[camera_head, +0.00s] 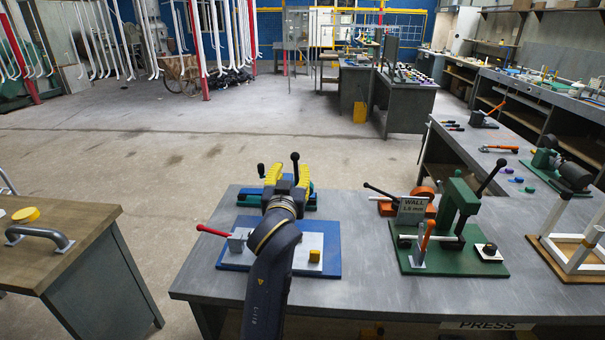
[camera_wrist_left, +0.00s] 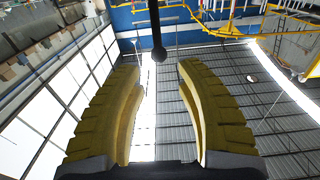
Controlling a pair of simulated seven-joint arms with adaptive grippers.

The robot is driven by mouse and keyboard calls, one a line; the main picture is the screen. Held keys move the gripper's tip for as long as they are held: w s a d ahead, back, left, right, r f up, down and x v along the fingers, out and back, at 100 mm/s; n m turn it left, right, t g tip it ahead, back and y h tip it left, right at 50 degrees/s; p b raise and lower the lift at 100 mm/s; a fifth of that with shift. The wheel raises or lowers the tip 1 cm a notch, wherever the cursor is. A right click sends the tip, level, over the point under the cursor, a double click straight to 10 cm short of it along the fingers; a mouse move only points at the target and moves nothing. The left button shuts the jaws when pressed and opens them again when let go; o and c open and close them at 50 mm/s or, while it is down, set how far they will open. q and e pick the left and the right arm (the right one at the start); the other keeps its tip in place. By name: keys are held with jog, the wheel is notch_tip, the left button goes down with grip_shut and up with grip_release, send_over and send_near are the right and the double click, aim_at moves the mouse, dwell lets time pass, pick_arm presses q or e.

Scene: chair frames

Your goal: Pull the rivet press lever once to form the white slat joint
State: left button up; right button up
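My left gripper (camera_head: 288,172) has yellow fingers and reaches over a press on a blue base plate (camera_head: 230,262). In the left wrist view its fingers (camera_wrist_left: 158,68) are apart with a clear gap. A dark lever ending in a black ball (camera_wrist_left: 158,52) shows in line with that gap, near the fingertips; contact is not visible. In the head view a black-knobbed lever (camera_head: 295,158) stands up beside the fingers. My arm hides much of this press. I cannot make out a white slat joint in it. My right gripper is not in view.
A green press (camera_head: 455,215) with a black-knobbed lever (camera_head: 490,177) stands to the right on the same grey table (camera_head: 370,290). A white frame (camera_head: 577,249) sits at the right edge. A red-handled lever (camera_head: 213,231) sticks out left.

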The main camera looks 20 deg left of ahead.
aim_at(295, 159)
pick_arm(q)
jog(key=w, duration=0.5)
jog(key=w+a, duration=0.1)
jog(key=w, duration=0.1)
jog(key=shift+w+r, duration=0.3)
jog(key=shift+w, duration=0.05)
grip_shut()
